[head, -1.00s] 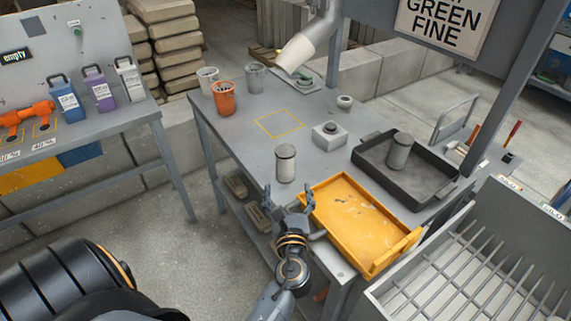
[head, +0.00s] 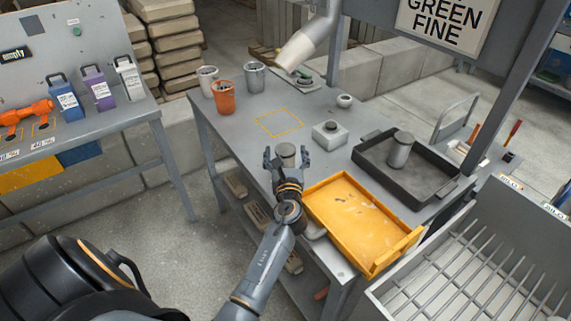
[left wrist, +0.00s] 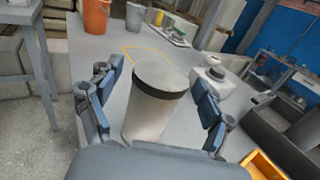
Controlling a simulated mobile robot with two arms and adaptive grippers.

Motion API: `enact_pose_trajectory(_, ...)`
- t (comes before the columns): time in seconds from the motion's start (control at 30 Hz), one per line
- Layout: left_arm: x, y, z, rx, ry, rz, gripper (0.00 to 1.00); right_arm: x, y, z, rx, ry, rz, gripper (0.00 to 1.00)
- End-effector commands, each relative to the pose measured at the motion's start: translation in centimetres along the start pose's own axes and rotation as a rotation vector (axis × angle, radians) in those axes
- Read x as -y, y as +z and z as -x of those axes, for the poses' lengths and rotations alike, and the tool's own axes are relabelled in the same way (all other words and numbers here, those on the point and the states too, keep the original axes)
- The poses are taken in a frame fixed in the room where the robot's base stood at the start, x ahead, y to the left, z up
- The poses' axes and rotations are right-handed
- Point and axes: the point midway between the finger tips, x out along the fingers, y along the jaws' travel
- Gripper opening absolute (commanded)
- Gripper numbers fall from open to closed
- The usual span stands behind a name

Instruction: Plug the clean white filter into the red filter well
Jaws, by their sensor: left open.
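A pale cylindrical filter (head: 286,150) with a dark band under its lid stands upright on the grey workbench. It shows large in the left wrist view (left wrist: 152,108). My left gripper (head: 287,160) is open, with its fingers on either side of the filter and gaps visible between them and it. The gripper hides the filter's lower part in the head view. A darker grey filter (head: 399,150) stands in the black tray (head: 440,190). I cannot make out a red filter well. My right gripper is not in view.
A yellow tray (head: 390,262) lies at the bench's front edge, right of my left gripper. A small grey box with a dark knob (head: 330,134) and a small ring (head: 344,101) stand behind. An orange cup (head: 226,98) stands at the back left. The yellow-outlined square (head: 280,122) is empty.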

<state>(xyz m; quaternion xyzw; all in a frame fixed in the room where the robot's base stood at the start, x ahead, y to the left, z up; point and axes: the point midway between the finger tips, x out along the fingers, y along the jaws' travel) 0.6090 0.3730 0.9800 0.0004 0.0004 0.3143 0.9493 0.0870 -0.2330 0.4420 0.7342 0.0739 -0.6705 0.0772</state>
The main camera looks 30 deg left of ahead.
Motion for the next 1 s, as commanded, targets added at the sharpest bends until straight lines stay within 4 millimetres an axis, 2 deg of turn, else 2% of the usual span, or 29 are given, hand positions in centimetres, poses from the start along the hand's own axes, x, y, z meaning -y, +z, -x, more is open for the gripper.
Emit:
enact_pose_trajectory(0.23, 0.0, 0.0, -0.2, -0.001, 0.000, 0.000, 0.80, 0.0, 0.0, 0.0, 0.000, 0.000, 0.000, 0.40)
enact_pose_trajectory(0.27, 0.0, 0.0, -0.2, -0.001, 0.000, 0.000, 0.76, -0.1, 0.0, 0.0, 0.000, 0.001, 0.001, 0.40)
enact_pose_trajectory(0.5, 0.0, 0.0, -0.2, -0.001, 0.000, 0.000, 0.27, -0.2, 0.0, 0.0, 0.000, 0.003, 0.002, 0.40)
enact_pose_trajectory(0.57, 0.0, -0.1, -0.2, -0.001, 0.000, 0.000, 0.17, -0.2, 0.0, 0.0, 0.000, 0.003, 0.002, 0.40)
enact_pose_trajectory(0.87, 0.0, 0.3, -0.2, 0.000, 0.000, 0.001, 0.16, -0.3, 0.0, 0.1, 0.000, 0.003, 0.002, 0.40)
enact_pose_trajectory(1.0, 0.0, 1.4, -0.2, 0.002, -0.001, 0.002, 0.16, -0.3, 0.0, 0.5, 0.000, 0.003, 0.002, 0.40)
